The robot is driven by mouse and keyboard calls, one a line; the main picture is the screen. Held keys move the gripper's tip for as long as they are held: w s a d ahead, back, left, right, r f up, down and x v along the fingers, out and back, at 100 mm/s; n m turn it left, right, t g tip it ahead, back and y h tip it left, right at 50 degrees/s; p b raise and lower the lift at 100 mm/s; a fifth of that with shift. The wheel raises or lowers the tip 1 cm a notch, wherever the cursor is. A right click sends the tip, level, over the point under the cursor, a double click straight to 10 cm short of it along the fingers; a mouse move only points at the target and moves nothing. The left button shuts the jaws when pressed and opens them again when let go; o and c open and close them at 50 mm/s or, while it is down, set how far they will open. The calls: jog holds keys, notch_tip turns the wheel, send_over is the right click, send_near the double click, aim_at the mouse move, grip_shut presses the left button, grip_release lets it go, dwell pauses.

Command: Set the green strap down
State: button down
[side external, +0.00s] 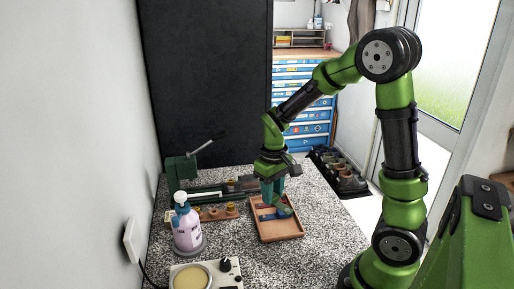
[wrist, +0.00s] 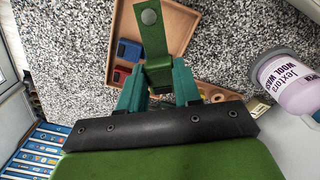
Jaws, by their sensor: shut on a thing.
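The green strap (wrist: 152,32) is held between the teal fingers of my gripper (wrist: 158,76), which is shut on it. In the wrist view the strap sticks out past the fingers and has a round metal stud near its end. In the side view my gripper (side external: 272,192) points down over the wooden tray (side external: 280,237), and the strap (side external: 284,210) shows just below the fingers. I cannot tell whether the strap touches the tray. The tray also shows behind the strap in the wrist view (wrist: 186,22).
Blue pieces (wrist: 129,50) lie in the tray. A lotion bottle (side external: 186,232), a wooden rack with small round items (side external: 217,213) and a green lever tool (side external: 181,170) stand to the left. A dial device (side external: 205,275) is in front. Speckled counter right of the tray is clear.

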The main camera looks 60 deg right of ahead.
aim_at(271, 225)
jog(key=n, duration=0.7)
jog(key=shift+a+f, duration=0.1)
jog(key=shift+a, duration=0.1)
jog(key=n, duration=0.4)
jog(key=shift+f+n, duration=0.1)
jog(key=shift+n, duration=0.2)
jog(key=shift+f, duration=3.95)
jog(key=shift+f, duration=0.15)
jog(key=c, duration=0.8)
grip_release()
